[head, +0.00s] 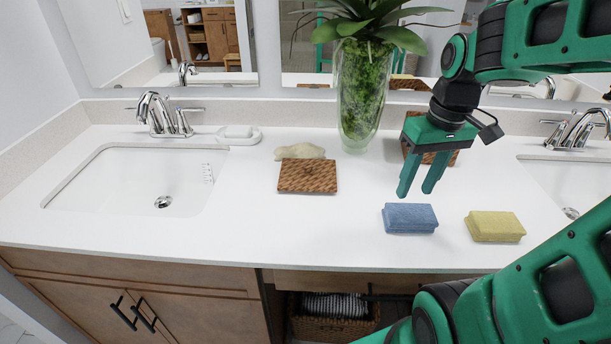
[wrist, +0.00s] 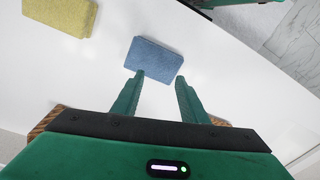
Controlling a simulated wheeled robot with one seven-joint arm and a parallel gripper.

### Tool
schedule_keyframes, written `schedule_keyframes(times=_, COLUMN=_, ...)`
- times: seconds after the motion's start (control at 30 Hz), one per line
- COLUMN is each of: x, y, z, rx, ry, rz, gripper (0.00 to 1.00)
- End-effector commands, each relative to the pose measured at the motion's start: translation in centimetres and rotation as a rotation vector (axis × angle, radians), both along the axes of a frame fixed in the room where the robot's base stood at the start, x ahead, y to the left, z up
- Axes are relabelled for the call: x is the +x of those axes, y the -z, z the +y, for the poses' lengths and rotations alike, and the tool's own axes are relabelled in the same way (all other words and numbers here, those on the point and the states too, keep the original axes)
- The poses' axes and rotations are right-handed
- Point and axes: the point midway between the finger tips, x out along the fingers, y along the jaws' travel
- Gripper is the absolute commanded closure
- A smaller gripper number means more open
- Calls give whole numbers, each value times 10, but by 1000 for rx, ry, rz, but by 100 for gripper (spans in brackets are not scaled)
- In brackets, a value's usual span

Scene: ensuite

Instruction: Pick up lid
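My gripper (head: 415,191) is open and empty, fingers pointing down above the white counter, behind the blue sponge. Its two fingers also show apart in the wrist view (wrist: 160,77). A flat brown woven square (head: 308,176), which looks like a lid, lies on the counter left of my gripper, in front of a pale lumpy object. A second brown woven piece (head: 447,158) is partly hidden behind my gripper; brown edges show beside the gripper body in the wrist view (wrist: 45,121). I cannot tell for sure which brown piece is the lid.
A blue sponge (head: 410,218) and a yellow sponge (head: 494,226) lie near the counter's front edge. A tall glass vase (head: 361,95) with a plant stands at the back. Sinks (head: 130,180) lie at both sides. A white soap dish (head: 239,135) sits by the left faucet (head: 158,115).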

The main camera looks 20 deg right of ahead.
Motion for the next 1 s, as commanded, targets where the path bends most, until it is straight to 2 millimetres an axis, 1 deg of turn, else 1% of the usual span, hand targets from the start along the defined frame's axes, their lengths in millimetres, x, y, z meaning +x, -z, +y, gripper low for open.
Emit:
schedule_keyframes(times=0.03, x=28, y=-6, z=7, rx=9, ry=-126, rz=-21, gripper=60)
schedule_keyframes(times=0.07, x=44, y=-9, z=13, rx=16, ry=-208, rz=-38, gripper=60)
schedule_keyframes(times=0.1, x=65, y=-13, z=21, rx=25, ry=-317, rz=-61, gripper=60)
schedule_keyframes(times=0.17, x=94, y=-18, z=34, rx=41, ry=-477, rz=-95, gripper=60)
schedule_keyframes(times=0.2, x=112, y=-21, z=44, rx=52, ry=-581, rz=-120, gripper=60)
schedule_keyframes(times=0.3, x=151, y=-27, z=67, rx=81, ry=-818, rz=-182, gripper=60)
schedule_keyframes(times=0.4, x=179, y=-31, z=87, rx=104, ry=-1008, rz=-243, gripper=60)
schedule_keyframes(times=0.5, x=197, y=-35, z=102, rx=121, ry=-1142, rz=-290, gripper=60)
schedule_keyframes(times=0.67, x=209, y=-34, z=115, rx=135, ry=-1240, rz=-328, gripper=60)
schedule_keyframes(times=0.77, x=211, y=-24, z=121, rx=139, ry=-1252, rz=-331, gripper=60)
schedule_keyframes(times=1.0, x=216, y=7, z=131, rx=138, ry=-1249, rz=-330, gripper=60)
